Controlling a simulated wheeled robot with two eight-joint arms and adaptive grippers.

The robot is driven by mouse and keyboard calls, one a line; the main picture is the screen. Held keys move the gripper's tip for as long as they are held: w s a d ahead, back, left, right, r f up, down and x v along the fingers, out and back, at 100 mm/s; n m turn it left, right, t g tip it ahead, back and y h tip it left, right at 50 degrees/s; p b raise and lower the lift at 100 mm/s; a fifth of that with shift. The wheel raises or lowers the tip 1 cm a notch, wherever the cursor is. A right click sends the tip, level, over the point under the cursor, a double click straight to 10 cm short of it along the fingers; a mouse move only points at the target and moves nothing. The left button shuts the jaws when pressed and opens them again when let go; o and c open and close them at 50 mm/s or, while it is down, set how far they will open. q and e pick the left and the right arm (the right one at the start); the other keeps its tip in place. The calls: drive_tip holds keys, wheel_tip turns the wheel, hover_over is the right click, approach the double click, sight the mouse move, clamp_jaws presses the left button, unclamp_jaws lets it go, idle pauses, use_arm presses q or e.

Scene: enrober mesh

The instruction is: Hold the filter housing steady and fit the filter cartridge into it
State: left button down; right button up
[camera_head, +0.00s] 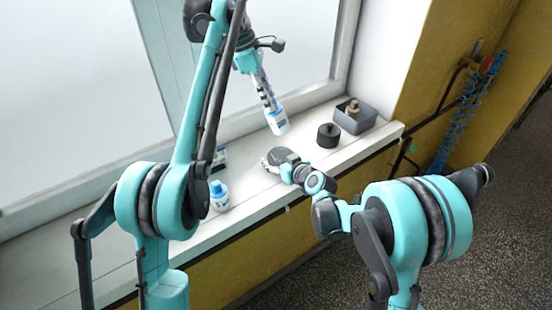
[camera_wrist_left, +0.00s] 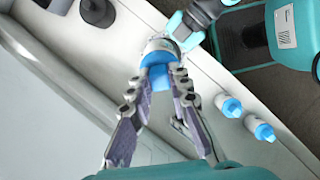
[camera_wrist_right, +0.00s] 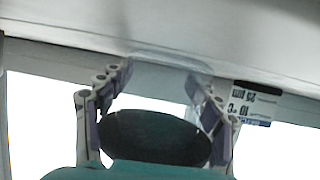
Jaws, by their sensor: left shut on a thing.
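The white and blue filter cartridge (camera_head: 278,122) is in my left gripper (camera_head: 268,100), tilted and above the sill. In the left wrist view the fingers of my left gripper (camera_wrist_left: 160,88) are shut on its blue part (camera_wrist_left: 160,76). My right gripper (camera_head: 266,163) is low at the sill, below the cartridge. In the right wrist view a clear cup, apparently the filter housing (camera_wrist_right: 165,78), stands between the fingertips of my right gripper (camera_wrist_right: 158,90); whether they grip it is unclear. A dark oval covers the lower middle there. The cartridge appears apart from the housing.
A black knobbed cylinder (camera_head: 328,135) and a grey bin (camera_head: 355,116) stand on the white sill to the right. A blue-capped bottle (camera_head: 219,195) stands at the left; two show in the left wrist view (camera_wrist_left: 229,106). The window is behind.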

sight(276, 124)
idle(0.3)
use_arm(q)
drive_tip(key=n, duration=0.2)
drive_tip(key=d+r+n+t, duration=0.1)
drive_tip(key=s+r+n, duration=0.1)
drive_tip(key=n, duration=0.1)
drive_tip(key=shift+d+r+n+t+y, duration=0.15)
drive_tip(key=shift+d+n+t+y, duration=0.15)
drive_tip(key=shift+d+t, duration=0.1)
drive_tip(key=shift+r+n, duration=0.15)
drive_tip(key=shift+n, duration=0.25)
drive_tip(key=shift+s+d+n+t, duration=0.1)
drive_tip(key=shift+n+t, duration=0.2)
wheel_tip(276, 124, down, 10)
drive_tip(key=shift+r, duration=0.1)
